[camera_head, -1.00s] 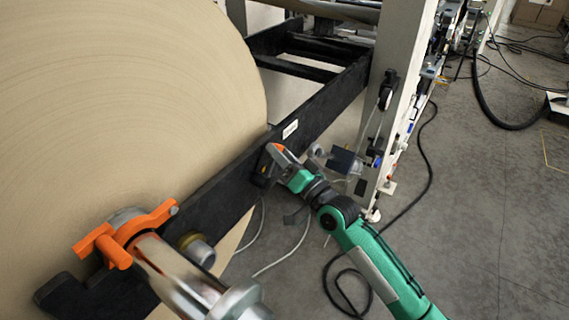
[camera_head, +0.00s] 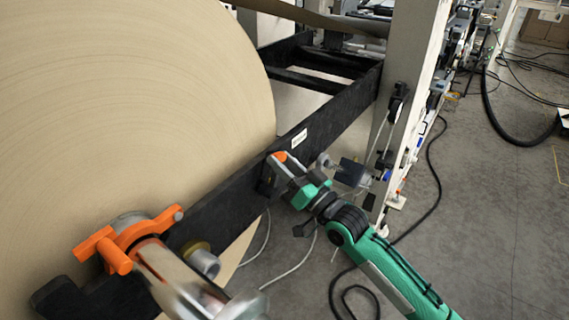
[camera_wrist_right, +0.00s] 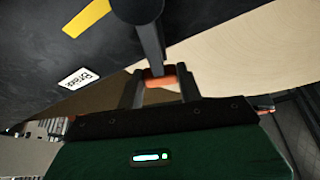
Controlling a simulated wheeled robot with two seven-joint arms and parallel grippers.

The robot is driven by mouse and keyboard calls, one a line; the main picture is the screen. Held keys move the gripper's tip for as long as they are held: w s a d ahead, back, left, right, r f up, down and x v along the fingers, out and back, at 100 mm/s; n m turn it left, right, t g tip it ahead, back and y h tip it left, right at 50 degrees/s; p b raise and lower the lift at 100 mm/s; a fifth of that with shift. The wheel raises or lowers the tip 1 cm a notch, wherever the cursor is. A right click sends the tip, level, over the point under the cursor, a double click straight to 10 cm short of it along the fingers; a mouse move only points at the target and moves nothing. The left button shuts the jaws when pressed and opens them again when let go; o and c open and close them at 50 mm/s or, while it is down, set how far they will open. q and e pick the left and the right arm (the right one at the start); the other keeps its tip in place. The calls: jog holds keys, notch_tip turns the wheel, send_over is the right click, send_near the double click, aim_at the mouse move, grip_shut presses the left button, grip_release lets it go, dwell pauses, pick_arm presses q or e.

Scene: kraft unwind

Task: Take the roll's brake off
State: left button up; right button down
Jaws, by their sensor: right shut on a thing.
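The brake lever is a dark rod with an orange-red end (camera_wrist_right: 157,78). In the wrist view my right gripper (camera_wrist_right: 160,88) is shut on that end, with a finger on either side. The rod runs up from it to a round dark hub (camera_wrist_right: 137,8). In the head view my right gripper (camera_head: 284,168) is at the outer face of the black beam, with a bit of orange (camera_head: 280,156) at its tip. The big kraft roll (camera_head: 130,120) lies behind the beam. My left gripper is not in view.
The black beam (camera_head: 330,115) runs from lower left to a pale upright post (camera_head: 405,80). An orange clamp (camera_head: 130,240) sits around the roll's metal shaft (camera_head: 170,275). A white label (camera_wrist_right: 79,78) is on the dark surface near the lever. Black cables lie on open grey floor (camera_head: 480,220).

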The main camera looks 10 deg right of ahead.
jog(key=c, duration=0.9)
grip_release()
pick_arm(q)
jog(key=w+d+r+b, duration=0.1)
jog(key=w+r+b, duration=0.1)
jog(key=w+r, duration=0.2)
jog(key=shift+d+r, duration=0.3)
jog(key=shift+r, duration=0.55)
pick_arm(e)
jog(key=shift+v, duration=6.9)
